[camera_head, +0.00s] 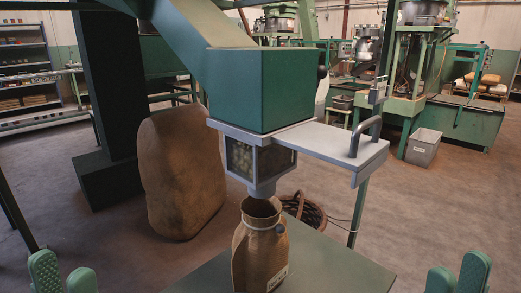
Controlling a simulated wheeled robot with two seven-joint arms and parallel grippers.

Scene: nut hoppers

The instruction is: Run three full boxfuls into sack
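The green hopper (262,88) hangs in the middle, with a small windowed box (258,160) under it. Pale nuts show behind the window. A grey slide plate (335,143) sticks out to the right above the box, with a dark upright handle (366,133) near its outer end. The box's spout (262,188) points down over the open mouth of the brown sack (258,250), which stands upright. The nut level inside the sack is hidden. My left gripper (63,276) is open and empty at the bottom left. My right gripper (457,278) is open and empty at the bottom right.
The sack stands at a green table (335,262). A wicker basket (305,212) is behind it on the floor. A large full brown sack (182,172) stands behind left, beside a dark column (105,90). A grey bin (423,147) and green machines are farther back.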

